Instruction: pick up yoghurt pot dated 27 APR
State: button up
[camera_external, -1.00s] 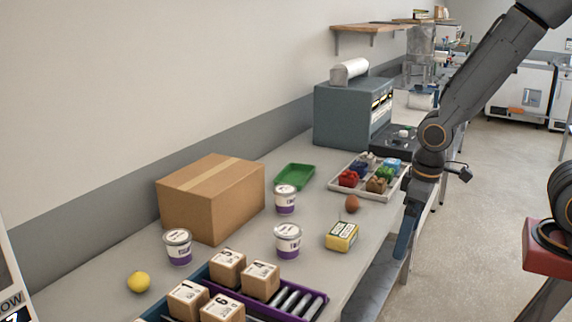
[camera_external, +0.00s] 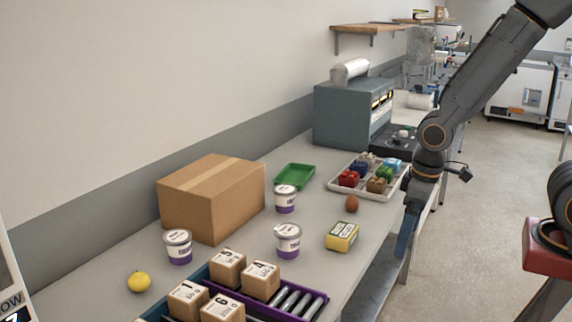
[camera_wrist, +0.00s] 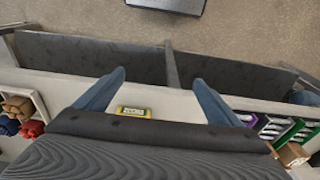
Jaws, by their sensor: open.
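Three white and purple yoghurt pots stand upright on the table in the external view: one at the left (camera_external: 178,247), one in front (camera_external: 287,241) and one farther back (camera_external: 285,199). Their dates are too small to read. My gripper (camera_external: 405,236) hangs off the table's right edge, apart from the pots. In the wrist view my gripper (camera_wrist: 156,92) has its two blue fingers spread wide with nothing between them. No pot shows in the wrist view.
A yellow box (camera_external: 341,236) and a brown egg (camera_external: 351,204) lie near the table's right edge. A carton (camera_external: 211,198), green tray (camera_external: 294,177), lemon (camera_external: 139,281), numbered boxes (camera_external: 228,268) and a tray of coloured items (camera_external: 376,193) surround the pots.

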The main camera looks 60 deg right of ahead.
jog(key=c, duration=0.3)
jog(key=shift+r, duration=0.1)
notch_tip(320, 180, up, 5)
jog(key=n+t+y+b, duration=0.2)
jog(key=n+y+b, duration=0.15)
jog(key=n, duration=0.55)
send_over(288, 229)
jog(key=d, duration=0.1)
jog(key=shift+s+f+h+b, duration=0.2)
jog(key=shift+s+h+b, duration=0.05)
jog(key=shift+s+b, duration=0.2)
notch_tip(288, 229, down, 4)
jog(key=shift+f, duration=0.2)
jog(key=shift+w+a+f, duration=0.1)
jog(key=shift+f, duration=0.55)
jog(key=shift+p+x, duration=1.3)
jog(key=shift+x, duration=2.35)
